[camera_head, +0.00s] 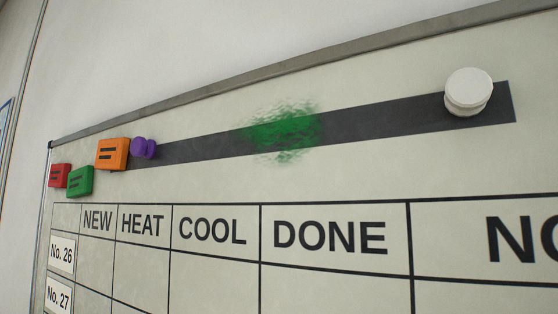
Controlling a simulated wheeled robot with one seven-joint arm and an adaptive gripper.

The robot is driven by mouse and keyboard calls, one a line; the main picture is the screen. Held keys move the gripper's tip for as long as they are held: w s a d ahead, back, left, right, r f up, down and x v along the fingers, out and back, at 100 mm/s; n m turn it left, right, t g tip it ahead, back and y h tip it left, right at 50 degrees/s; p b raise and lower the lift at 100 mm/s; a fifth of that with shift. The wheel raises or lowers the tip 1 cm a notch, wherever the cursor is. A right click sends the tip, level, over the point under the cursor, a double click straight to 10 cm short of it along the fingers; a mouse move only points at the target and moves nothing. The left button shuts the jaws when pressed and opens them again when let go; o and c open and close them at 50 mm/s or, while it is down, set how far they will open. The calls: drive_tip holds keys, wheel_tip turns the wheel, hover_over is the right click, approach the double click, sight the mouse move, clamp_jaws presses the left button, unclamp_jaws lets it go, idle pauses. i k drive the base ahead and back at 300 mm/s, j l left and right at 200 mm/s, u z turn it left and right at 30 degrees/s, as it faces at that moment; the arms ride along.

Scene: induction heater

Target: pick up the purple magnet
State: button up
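The purple magnet (144,149) is a small round knob on the whiteboard, at the upper left of the head view. It sits at the left part of a dark horizontal strip (200,149), just right of an orange block magnet and very close to it. My gripper does not show in this view.
An orange block (112,154), a green block (80,181) and a red block (60,176) cluster left of the purple magnet. A white round magnet (468,90) sits at the strip's right end. A green smudge (283,131) crosses the strip. A printed table (300,236) lies below.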

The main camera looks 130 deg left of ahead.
sight(140, 148)
drive_tip(key=u, duration=4.6)
